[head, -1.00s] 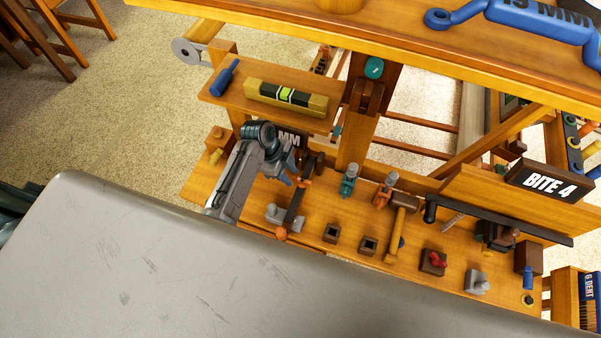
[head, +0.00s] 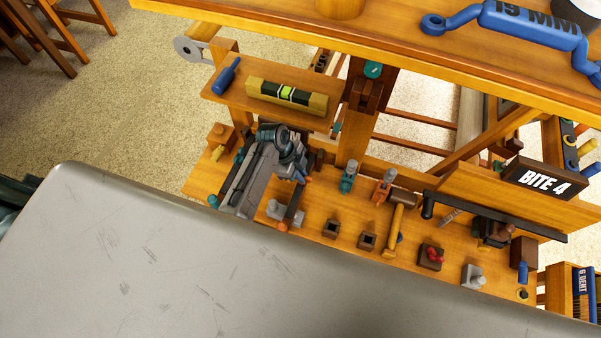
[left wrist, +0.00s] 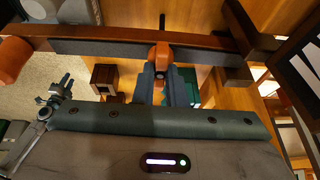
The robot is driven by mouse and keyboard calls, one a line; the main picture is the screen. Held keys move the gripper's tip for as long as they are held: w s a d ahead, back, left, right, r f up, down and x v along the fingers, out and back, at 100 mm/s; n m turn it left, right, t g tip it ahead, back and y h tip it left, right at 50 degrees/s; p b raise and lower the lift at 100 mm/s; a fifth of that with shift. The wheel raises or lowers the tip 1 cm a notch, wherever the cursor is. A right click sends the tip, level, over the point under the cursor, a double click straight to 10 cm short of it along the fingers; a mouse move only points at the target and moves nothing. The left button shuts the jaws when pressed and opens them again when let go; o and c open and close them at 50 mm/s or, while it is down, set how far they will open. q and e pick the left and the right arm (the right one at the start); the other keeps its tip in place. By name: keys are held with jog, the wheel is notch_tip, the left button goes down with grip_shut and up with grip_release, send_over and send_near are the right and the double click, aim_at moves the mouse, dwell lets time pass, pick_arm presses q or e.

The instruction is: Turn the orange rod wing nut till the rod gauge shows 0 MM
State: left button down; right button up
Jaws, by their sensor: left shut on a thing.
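The orange rod wing nut (left wrist: 160,56) shows in the left wrist view on a dark bar, directly ahead of my left gripper (left wrist: 168,76). The two fingers are shut on it. In the head view my left gripper (head: 298,174) reaches down over the left part of the wooden bench, and its wrist hides most of the nut and bar. The rod gauge's readout is hidden behind my wrist in the head view. A dark plate with part of a white character (left wrist: 306,72) shows at the right edge of the left wrist view, but no value is readable.
A spirit level (head: 287,96) lies on the shelf behind my wrist. A BITE 4 plate (head: 542,179) is farther right.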

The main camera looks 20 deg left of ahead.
pick_arm(q)
jog(key=shift+m, duration=0.3)
jog(key=shift+m+g+p, duration=0.3)
jog(key=shift+m+g, duration=0.2)
jog(key=shift+m, duration=0.3)
jog(key=shift+w+m+g+y, duration=0.1)
jog(key=shift+m+g+y, duration=0.35)
jog(key=shift+m, duration=1.15)
jog(key=c, duration=1.5)
grip_release()
